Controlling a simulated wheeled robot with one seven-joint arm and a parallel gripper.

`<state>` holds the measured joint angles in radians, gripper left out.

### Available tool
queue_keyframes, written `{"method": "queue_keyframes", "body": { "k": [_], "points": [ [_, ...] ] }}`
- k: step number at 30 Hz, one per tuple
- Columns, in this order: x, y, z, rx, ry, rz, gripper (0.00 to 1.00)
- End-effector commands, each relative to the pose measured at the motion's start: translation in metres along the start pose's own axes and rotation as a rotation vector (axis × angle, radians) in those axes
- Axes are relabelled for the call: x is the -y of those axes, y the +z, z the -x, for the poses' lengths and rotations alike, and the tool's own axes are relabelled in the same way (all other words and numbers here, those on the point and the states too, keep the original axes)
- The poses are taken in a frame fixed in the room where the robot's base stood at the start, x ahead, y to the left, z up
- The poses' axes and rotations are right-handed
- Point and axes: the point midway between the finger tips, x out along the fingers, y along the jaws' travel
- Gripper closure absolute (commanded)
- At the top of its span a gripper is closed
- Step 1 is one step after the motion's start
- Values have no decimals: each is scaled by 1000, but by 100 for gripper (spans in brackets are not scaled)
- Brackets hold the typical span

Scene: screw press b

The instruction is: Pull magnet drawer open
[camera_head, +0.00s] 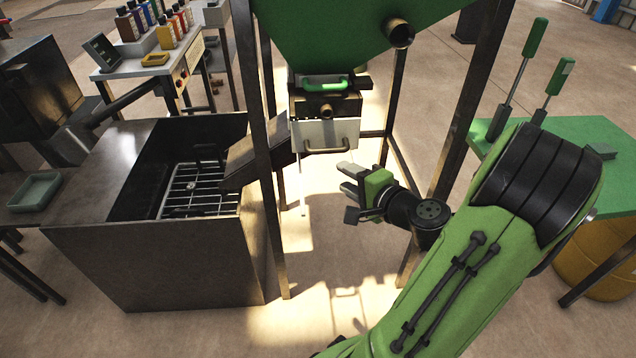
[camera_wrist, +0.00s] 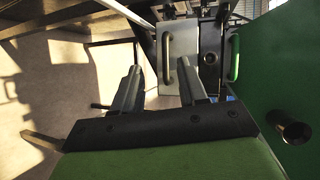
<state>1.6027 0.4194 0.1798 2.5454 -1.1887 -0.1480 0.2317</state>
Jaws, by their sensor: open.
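Below the green hopper (camera_head: 360,40) is a dark housing with a pale drawer-like front (camera_head: 313,132) that has a curved metal handle (camera_head: 327,148). Above it are a short round spout (camera_head: 326,111) and a green handle (camera_head: 325,84). No label shows which one is the magnet drawer. My gripper (camera_head: 345,177) is open and empty, below and slightly right of the metal handle. In the wrist view, the metal handle (camera_wrist: 170,62) appears beyond and between my two fingertips (camera_wrist: 160,68), apart from them. The green handle (camera_wrist: 235,57) is to the right there.
Dark frame legs (camera_head: 448,145) stand on both sides of the housing. A metal bin with a grate (camera_head: 200,187) and a chute (camera_head: 255,158) are at left. A green table (camera_head: 600,135) with two levers is at right. Floor below the housing is clear.

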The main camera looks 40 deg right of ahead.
Motion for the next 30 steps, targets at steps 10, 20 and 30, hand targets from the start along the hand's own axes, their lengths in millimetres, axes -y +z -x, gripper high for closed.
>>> {"method": "queue_keyframes", "body": {
  "k": [10,20,30],
  "points": [
    [2,-36,-3,-99,-88,-117,58],
    [1,-42,-80,-98,-82,-104,58],
    [6,-50,-140,-102,-82,-105,58]
  ]
}}
